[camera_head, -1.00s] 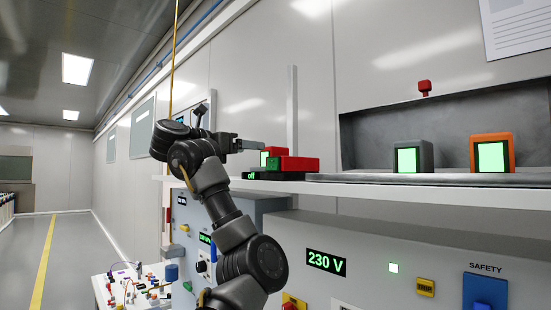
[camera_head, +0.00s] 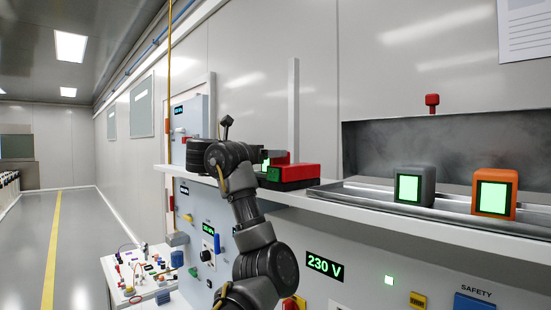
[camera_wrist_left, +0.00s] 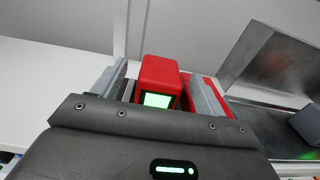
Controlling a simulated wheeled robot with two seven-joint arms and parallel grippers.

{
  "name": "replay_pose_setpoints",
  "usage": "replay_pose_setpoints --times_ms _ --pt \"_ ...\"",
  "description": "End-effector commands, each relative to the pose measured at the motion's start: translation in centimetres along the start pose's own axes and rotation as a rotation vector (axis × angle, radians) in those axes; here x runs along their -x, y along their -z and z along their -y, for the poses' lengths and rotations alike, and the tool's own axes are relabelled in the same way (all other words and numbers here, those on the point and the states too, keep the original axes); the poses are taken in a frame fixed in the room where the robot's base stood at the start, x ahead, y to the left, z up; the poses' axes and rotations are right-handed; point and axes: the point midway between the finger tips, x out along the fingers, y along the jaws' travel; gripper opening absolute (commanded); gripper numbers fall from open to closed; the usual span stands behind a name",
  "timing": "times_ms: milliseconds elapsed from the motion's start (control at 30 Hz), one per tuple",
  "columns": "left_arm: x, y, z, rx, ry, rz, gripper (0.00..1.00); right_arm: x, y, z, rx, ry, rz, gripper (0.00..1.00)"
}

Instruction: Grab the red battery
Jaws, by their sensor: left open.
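The red battery (camera_wrist_left: 161,72) is a red block with a lit green screen on its near face. In the left wrist view it stands between the two grey fingers of my left gripper (camera_wrist_left: 158,82), which is open. The fingers lie on either side of it, with a visible gap at least on the left. In the head view the battery (camera_head: 283,158) is partly hidden behind my left wrist, beside a red and black box (camera_head: 297,172) on the shelf. My left gripper (camera_head: 268,155) is mostly hidden there by my own arm. My right gripper is out of view.
The white shelf (camera_head: 365,205) runs along the wall. A grey block (camera_head: 427,186) and an orange block (camera_head: 509,192), both with green screens, sit on a tray to the right. A thin upright post (camera_head: 293,110) stands behind the box. A control panel lies below.

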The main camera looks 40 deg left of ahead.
Motion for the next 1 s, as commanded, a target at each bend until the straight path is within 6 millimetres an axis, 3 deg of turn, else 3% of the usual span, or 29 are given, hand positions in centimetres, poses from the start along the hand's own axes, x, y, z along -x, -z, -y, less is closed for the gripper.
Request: replay_pose_setpoints --times_ms 33,133,300,500,1000 --pt "-0.8 -0.9 0.2 0.002 0.004 -0.002 0.73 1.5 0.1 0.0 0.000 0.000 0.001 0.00" --pt "-2.1 -0.8 0.2 0.003 0.004 0.000 0.73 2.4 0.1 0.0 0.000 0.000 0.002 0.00" --pt "-3.2 -0.3 0.1 0.000 0.001 0.000 0.73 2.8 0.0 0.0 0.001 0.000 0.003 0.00" --pt "-3.2 -0.2 0.1 -0.001 0.000 0.000 0.73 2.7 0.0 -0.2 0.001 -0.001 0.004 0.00" --pt "-3.2 -0.3 0.1 -0.001 -0.001 0.001 0.09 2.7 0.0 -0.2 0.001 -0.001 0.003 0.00"
